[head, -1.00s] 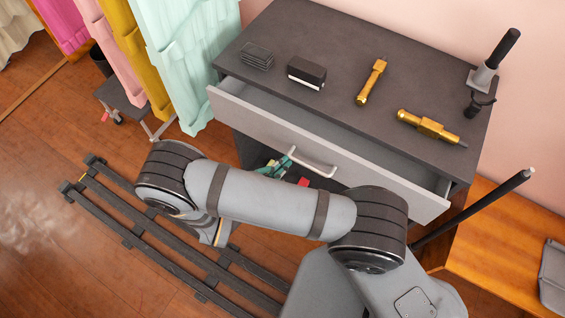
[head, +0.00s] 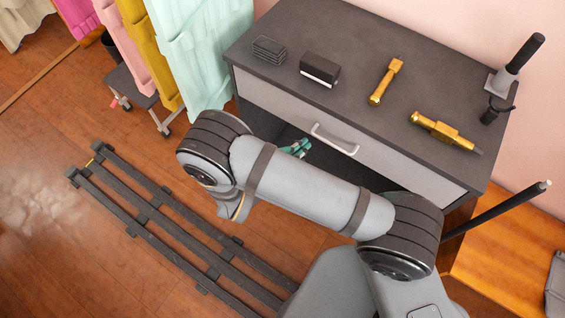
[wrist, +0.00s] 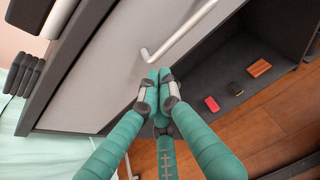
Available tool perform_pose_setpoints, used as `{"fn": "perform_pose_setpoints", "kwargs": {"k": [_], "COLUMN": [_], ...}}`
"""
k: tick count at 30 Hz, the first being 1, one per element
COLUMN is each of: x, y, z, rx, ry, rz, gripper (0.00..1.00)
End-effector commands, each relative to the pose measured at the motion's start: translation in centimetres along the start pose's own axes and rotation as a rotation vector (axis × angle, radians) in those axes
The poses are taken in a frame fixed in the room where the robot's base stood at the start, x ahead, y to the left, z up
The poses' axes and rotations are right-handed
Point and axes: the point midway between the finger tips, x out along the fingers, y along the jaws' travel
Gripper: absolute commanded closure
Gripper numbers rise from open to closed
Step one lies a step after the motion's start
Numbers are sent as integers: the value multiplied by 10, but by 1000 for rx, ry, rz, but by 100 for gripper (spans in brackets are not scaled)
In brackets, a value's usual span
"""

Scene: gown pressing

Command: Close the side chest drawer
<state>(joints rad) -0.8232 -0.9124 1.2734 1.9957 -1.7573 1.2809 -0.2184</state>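The side chest (head: 300,40) has a dark top and a light grey drawer front (head: 265,100) with a pale bar handle (head: 334,138). The drawer front sits up against the chest under its top edge, with no open drawer interior showing. The wrist view shows the drawer front (wrist: 120,60) and its handle (wrist: 180,35) close up. My gripper (wrist: 158,88) has its teal fingers together and empty, with the tips at the lower part of the drawer front, beside the handle. Contact cannot be told. In the head view the teal gripper (head: 297,148) is partly hidden behind my arm.
On the chest top are dark stacked pieces (head: 268,49), a black-and-white block (head: 319,69), two brass tools and a black-handled tool on a stand (head: 515,65). An open shelf below holds a red item (wrist: 212,104). Hanging garments (head: 200,50) stand left.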

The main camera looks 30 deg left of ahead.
Motion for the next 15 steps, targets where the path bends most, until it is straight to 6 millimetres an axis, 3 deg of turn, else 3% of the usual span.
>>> {"fn": "perform_pose_setpoints", "kwargs": {"k": [9, 15], "x": [-72, -103], "y": [0, -1], "z": [-5, -4], "rx": [4, 2], "ry": [1, 0], "rz": [2, 0], "gripper": [100, 100]}}
